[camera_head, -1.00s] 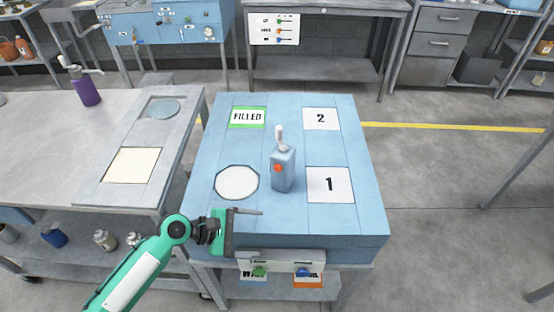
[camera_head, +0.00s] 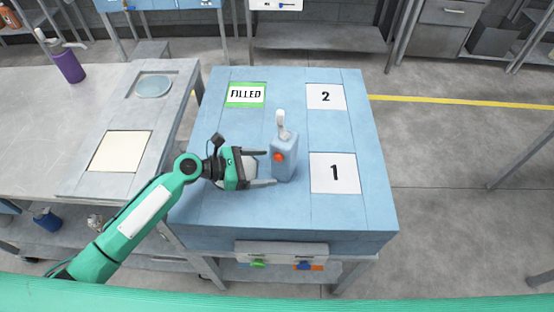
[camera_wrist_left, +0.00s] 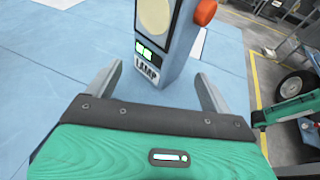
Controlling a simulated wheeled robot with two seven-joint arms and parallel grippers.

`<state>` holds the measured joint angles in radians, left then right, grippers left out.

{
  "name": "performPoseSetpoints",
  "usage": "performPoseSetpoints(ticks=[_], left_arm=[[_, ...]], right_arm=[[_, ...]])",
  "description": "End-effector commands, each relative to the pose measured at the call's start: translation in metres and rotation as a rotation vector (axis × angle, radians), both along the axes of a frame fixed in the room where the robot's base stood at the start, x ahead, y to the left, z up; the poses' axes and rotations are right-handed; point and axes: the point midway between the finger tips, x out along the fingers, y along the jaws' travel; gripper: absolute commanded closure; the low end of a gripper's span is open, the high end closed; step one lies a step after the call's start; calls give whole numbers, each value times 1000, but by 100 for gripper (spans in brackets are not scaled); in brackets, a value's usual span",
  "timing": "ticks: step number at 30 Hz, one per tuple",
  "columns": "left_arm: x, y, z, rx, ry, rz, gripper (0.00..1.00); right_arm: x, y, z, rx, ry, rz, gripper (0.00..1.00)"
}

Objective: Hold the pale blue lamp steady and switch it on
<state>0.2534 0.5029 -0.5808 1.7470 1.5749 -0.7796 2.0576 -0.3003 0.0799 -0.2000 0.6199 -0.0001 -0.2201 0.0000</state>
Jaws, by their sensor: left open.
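The pale blue lamp (camera_head: 284,160) stands upright on the blue table, with a grey-white piece on top and an orange-red button (camera_head: 279,157) on its side. In the left wrist view the lamp (camera_wrist_left: 160,55) shows its round pale lens, small green lights and a LAMP label; its top is cut off. My left gripper (camera_head: 263,167) is open beside the lamp, its fingers pointing right toward it. In the left wrist view the open fingers (camera_wrist_left: 160,88) flank the lamp's lower part, with gaps on both sides. My right gripper is not in view.
The blue table (camera_head: 255,212) has a FILLED panel (camera_head: 246,94), panel 2 (camera_head: 325,97) and panel 1 (camera_head: 335,173). A grey table (camera_head: 60,125) at left holds a purple bottle (camera_head: 68,66). The blue table's front right is clear.

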Motion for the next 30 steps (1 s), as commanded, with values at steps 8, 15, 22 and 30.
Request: performPoseSetpoints(ticks=[8, 15, 22, 30], left_arm=[[11, -36, -8, -2, 0, -1, 16], [15, -49, -15, 1, -2, -1, 16], [16, -50, -16, 2, -2, -1, 16], [16, -50, -16, 1, -2, -1, 45]], right_arm=[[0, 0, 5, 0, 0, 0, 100], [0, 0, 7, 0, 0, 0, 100], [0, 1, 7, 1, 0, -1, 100], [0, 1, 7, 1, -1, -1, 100]])
